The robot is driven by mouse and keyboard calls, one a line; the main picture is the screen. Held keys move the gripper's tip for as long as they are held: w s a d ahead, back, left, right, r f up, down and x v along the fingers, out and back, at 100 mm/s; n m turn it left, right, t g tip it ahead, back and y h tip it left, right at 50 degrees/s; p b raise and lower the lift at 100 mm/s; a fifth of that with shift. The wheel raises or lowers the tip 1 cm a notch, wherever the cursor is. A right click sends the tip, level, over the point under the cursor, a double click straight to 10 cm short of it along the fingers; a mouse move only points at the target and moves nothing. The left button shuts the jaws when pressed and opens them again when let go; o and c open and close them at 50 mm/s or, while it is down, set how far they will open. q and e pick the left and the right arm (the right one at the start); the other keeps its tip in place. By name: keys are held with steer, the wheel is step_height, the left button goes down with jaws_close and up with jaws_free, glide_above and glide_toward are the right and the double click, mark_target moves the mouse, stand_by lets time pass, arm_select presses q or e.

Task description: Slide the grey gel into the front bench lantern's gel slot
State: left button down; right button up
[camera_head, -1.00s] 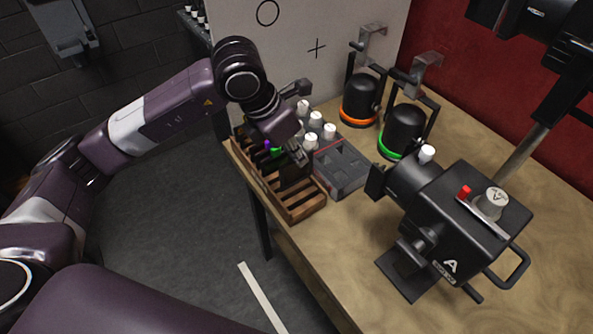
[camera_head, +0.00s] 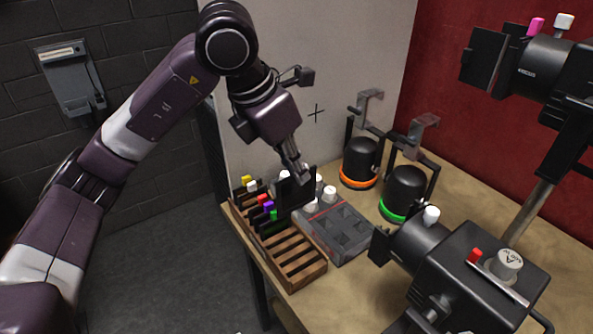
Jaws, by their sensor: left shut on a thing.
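My left gripper (camera_head: 299,172) is shut on the grey gel (camera_head: 296,193), a dark flat panel held upright just above the wooden rack (camera_head: 297,268). The fingers cover its top edge, so its tab is hidden. The front bench lantern (camera_head: 468,275) is a black box with a barrel, at the lower right on the bench. Its barrel points left, with a dark plate (camera_head: 380,245) at the front end. The slot opening cannot be made out. The gel is apart from the lantern, to its left. My right gripper is not in view.
Gels with coloured tabs (camera_head: 268,206) stand in the rack's far part; its near slots are empty. A grey tray (camera_head: 345,232) lies beside it. Two black lamps, orange-ringed (camera_head: 360,160) and green-ringed (camera_head: 402,190), stand behind. Another lantern (camera_head: 535,66) is raised at upper right.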

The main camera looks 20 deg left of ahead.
arm_select(q)
steer(key=shift+r, duration=0.15)
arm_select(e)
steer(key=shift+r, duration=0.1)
arm_select(q)
steer(key=shift+r+p, duration=3.55)
steer(key=shift+r, duration=1.65)
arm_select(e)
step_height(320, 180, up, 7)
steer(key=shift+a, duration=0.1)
